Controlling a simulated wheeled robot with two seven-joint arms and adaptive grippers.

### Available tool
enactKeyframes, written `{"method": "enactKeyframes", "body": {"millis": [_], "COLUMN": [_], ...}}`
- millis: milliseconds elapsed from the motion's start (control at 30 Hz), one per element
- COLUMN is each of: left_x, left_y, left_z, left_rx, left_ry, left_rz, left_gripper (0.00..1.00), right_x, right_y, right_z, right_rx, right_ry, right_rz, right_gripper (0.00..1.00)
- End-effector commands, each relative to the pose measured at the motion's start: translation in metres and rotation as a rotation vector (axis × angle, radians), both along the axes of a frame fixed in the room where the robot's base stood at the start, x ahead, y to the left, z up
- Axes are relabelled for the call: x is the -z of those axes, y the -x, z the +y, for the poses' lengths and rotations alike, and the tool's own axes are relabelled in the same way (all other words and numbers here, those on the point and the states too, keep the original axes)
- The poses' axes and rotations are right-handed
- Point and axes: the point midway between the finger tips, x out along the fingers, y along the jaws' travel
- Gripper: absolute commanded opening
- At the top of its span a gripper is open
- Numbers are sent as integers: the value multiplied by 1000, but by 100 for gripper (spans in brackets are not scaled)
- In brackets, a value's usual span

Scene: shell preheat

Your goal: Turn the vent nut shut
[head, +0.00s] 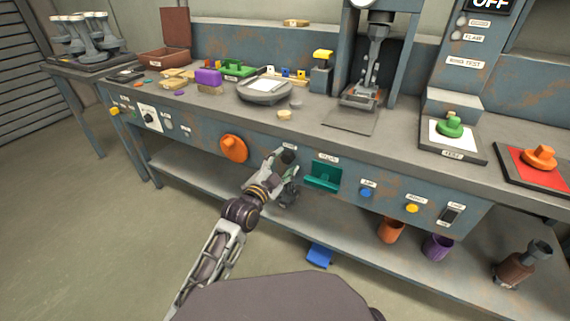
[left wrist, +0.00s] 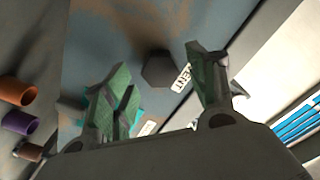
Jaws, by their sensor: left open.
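The vent nut (left wrist: 158,70) is a dark hexagonal nut on the worn blue-grey panel, beside the VENT label (left wrist: 181,78). In the head view the nut (head: 287,156) is a dark shape just below its label, partly hidden by my gripper. My left gripper (head: 284,176) is open in front of the panel. In the left wrist view its green-grey fingers (left wrist: 165,88) stand apart, with the nut showing between them, beyond the tips. I see no contact between fingers and nut. My right gripper is not in view.
An orange knob (head: 234,149) is left of my gripper and a teal handle (head: 324,176) is close on its right. Blue (head: 366,192) and yellow (head: 412,208) buttons are farther right. A lower shelf holds an orange cup (head: 391,230) and a purple cup (head: 437,247).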

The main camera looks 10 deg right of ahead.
Motion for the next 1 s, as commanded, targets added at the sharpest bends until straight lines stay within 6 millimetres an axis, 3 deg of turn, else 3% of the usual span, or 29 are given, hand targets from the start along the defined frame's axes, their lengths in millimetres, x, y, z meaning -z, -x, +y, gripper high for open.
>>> {"method": "enactKeyframes", "body": {"millis": [200, 633, 1000], "left_x": [0, 0, 0], "left_y": [-12, -14, -14], "left_z": [-8, -10, -10], "left_rx": [0, 0, 0], "left_ry": [2, 1, 1], "left_rz": [-1, 1, 1], "left_gripper": [58, 56, 12], "right_x": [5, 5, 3], "right_y": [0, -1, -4], "right_z": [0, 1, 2], "right_rx": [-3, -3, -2], "right_ry": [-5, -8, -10], "right_rz": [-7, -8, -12], "right_gripper": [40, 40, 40]}}
